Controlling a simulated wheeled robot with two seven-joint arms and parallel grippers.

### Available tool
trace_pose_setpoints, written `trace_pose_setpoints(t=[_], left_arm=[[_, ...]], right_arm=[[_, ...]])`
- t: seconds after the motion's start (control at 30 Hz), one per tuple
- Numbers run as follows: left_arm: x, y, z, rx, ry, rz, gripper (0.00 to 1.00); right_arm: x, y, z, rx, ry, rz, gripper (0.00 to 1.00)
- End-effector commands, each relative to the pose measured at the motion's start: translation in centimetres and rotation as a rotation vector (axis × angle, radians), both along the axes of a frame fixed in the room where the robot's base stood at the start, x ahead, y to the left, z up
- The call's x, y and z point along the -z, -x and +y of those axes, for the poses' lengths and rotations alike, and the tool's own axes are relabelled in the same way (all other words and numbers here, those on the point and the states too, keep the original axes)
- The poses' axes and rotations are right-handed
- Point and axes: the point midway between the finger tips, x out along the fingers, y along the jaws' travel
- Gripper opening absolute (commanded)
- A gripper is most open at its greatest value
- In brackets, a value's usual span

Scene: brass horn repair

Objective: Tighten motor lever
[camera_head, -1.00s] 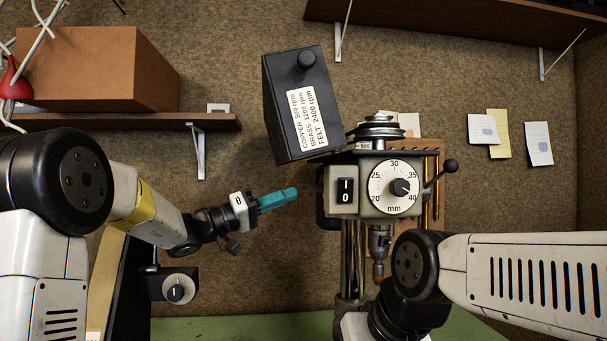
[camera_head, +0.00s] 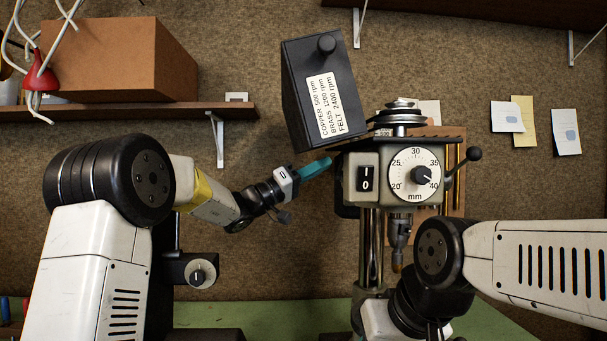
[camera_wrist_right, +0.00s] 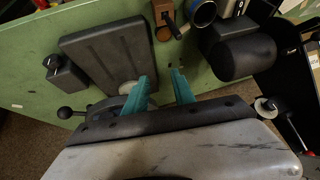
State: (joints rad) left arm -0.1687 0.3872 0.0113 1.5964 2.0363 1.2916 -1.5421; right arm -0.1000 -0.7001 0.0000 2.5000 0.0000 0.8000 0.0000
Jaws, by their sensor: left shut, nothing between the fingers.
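The drill press head (camera_head: 400,180) has a power switch (camera_head: 367,178) and a round mm dial (camera_head: 414,174). A black ball-ended lever (camera_head: 474,154) sticks out at its right; I cannot tell whether this is the motor lever. A dark tilted box (camera_head: 325,90) with an rpm label stands above the head, beside a stepped pulley (camera_head: 400,114). My left gripper (camera_head: 328,161) is shut and empty, its teal tips close to the head's upper left corner; contact cannot be told. My right gripper (camera_wrist_right: 160,90) is open and empty in the right wrist view, above the green bench.
The green bench (camera_wrist_right: 50,110) carries a dark flat plate (camera_wrist_right: 108,52) and a black cylinder (camera_wrist_right: 240,55). A shelf with a brown box (camera_head: 105,60) is at the upper left. A small knobbed unit (camera_head: 200,273) sits below my left arm. Paper notes (camera_head: 524,120) hang at the right.

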Motion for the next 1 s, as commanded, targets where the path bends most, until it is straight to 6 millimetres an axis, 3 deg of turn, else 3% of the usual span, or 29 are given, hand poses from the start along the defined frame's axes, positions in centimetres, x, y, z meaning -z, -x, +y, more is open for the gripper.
trace_pose_setpoints(t=[0.1, 0.3, 1.0], left_arm=[[-0.8, -0.4, -1.7, 0.003, -0.001, 0.000, 0.00], [-1.4, -0.9, -2.9, 0.000, 0.000, 0.001, 0.00], [-1.1, -0.7, -2.9, 0.000, 0.000, -0.053, 0.00]], right_arm=[[0.0, 0.0, 0.0, 0.000, 0.000, 0.000, 0.31], [0.0, 0.0, 0.0, 0.000, 0.000, 0.000, 0.31], [0.0, 0.0, 0.0, 0.000, 0.000, 0.000, 0.31]])
